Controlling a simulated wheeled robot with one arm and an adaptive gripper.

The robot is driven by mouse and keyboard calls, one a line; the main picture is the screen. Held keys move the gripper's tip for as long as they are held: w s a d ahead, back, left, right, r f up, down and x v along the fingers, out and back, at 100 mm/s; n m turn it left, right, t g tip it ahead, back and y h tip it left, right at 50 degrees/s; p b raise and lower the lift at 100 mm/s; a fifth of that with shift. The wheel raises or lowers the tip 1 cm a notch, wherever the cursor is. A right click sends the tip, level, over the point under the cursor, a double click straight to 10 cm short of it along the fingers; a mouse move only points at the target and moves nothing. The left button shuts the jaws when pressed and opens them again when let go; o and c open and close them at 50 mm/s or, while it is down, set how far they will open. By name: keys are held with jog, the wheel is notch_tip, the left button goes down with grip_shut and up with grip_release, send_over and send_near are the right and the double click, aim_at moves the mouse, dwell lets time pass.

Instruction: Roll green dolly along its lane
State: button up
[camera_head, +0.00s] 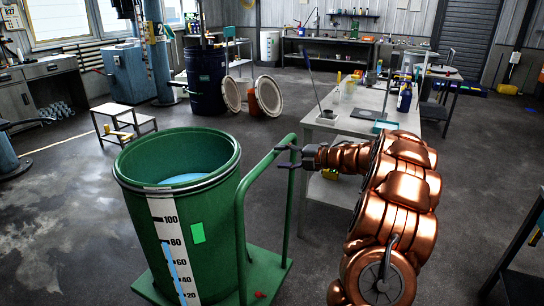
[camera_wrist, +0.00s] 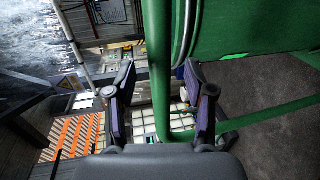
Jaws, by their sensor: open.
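The green dolly has a flat base (camera_head: 270,268) and a tall tubular push handle (camera_head: 293,190) at its right side. A green drum (camera_head: 140,215) with a white level scale stands on it, open at the top, with light blue liquid inside. My gripper (camera_head: 284,157) reaches in from the right at the upper part of the handle's right-hand post. In the wrist view the open gripper (camera_wrist: 163,100) has its two dark fingers on either side of the green handle bar (camera_wrist: 158,70). Both fingers look apart from the bar.
A light worktable (camera_head: 345,122) with bottles and tools stands behind my gripper. A small step stool (camera_head: 125,130) is behind the drum at left. A dark blue drum (camera_head: 204,85) and round lids are farther back. Bare floor (camera_head: 50,230) lies left of the dolly.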

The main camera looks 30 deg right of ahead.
aim_at(276, 156)
jog(key=shift+x, duration=2.2)
grip_shut()
